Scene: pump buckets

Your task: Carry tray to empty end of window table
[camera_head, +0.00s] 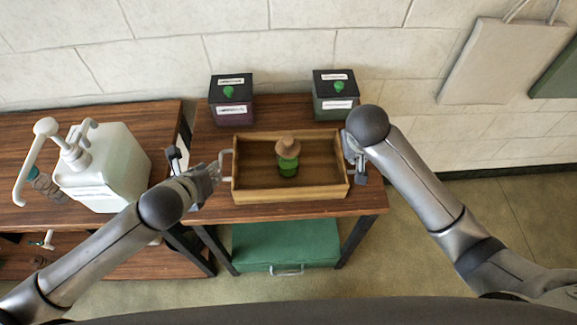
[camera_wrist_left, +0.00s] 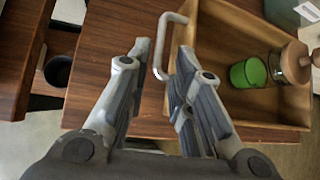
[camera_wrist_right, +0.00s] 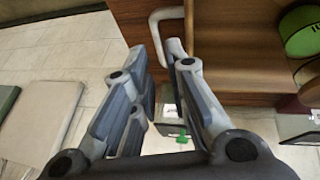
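The wooden tray (camera_head: 290,195) sits on a small brown-topped table (camera_head: 335,206). Inside it stands a green jar (camera_head: 289,166) with a wooden stopper. My left gripper (camera_head: 211,172) is at the tray's left end. In the left wrist view its fingers (camera_wrist_left: 163,52) are apart, with the grey left handle (camera_wrist_left: 159,58) at their tips, not clamped. My right gripper (camera_head: 352,160) is at the tray's right end, partly hidden by my arm in the head view. In the right wrist view its fingers (camera_wrist_right: 158,58) are apart around the right handle (camera_wrist_right: 156,38).
Two dark boxes with green knobs, left (camera_head: 231,101) and right (camera_head: 336,96), stand behind the tray. A white pump jug (camera_head: 105,170) is on the left table (camera_head: 40,122). A green case (camera_head: 287,244) is below. Open floor lies right.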

